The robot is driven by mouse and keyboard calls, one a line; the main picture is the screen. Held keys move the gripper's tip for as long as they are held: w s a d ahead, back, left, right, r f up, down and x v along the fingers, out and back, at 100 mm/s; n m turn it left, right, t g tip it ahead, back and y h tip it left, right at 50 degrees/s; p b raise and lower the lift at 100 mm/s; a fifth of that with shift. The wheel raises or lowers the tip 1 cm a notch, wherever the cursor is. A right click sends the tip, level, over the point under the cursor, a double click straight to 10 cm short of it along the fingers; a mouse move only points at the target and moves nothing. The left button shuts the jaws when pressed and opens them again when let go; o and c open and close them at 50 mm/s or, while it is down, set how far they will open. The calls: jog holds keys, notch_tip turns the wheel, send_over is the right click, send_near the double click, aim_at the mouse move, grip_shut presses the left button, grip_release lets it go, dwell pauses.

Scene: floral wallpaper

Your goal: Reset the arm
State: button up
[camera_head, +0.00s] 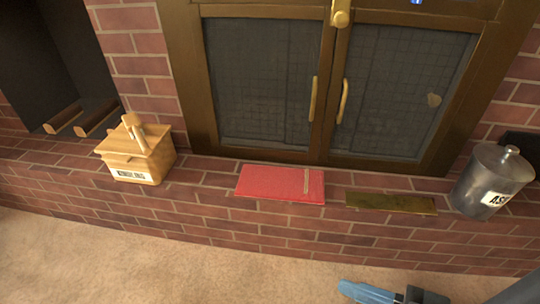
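Part of my arm, a blue link with a dark joint beside it, shows at the bottom edge right of centre in the head view. It is cut off by the frame. A grey piece at the bottom right corner also looks like part of my arm. No gripper fingers can be made out, so my gripper is out of the picture. Nothing held can be seen. The visible part of the arm appears in front of the brick hearth (290,238) and over the carpet (170,265).
On the hearth ledge stand a wooden box (140,158), a flat red item (281,184), a flat brownish-gold strip (391,203) and a grey lidded ash canister (485,184). Behind them are brass-framed fireplace doors (180,60). The carpet at lower left is clear.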

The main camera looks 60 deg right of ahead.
notch_tip(320, 180, up, 24)
jog(key=p, duration=2.3)
jog(key=shift+r, duration=0.15)
